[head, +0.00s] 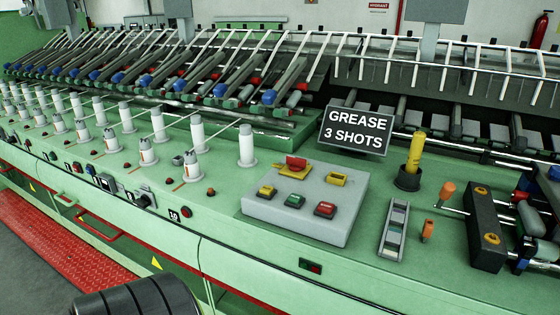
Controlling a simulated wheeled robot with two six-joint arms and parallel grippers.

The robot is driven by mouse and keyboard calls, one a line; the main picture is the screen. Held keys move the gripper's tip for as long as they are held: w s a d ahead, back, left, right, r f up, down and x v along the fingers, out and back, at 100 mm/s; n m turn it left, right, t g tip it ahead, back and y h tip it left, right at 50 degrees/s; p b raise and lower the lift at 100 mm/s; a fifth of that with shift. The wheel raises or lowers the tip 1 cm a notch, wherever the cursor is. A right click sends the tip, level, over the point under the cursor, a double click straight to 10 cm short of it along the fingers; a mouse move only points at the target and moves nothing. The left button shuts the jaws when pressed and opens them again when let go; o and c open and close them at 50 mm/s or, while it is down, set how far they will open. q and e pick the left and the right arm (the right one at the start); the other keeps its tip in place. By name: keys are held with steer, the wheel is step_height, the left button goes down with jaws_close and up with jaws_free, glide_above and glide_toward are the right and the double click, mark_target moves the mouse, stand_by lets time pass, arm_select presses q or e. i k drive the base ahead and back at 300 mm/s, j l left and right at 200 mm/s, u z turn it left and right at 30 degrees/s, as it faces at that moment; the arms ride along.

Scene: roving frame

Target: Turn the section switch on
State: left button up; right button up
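A grey control box (300,215) sits on the green machine top, right of the middle in the head view. On it, a red rotary switch (293,163) stands on a yellow plate at the back left. No readable label names it the section switch, and I cannot tell its setting. The box also carries a yellow button (265,192), a green button (294,201), a red button (325,209) and a yellow-framed part (338,179) at the back right. Neither of my grippers shows in this view.
A "GREASE 3 SHOTS" sign (354,131) stands behind the box. A yellow grease tool (414,152) stands in a black holder to the right, near a grey tray (393,230) and a dark block (486,228). Several white spools (246,146) stand left.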

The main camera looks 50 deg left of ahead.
mark_target(296, 164)
steer(key=u, duration=1.5)
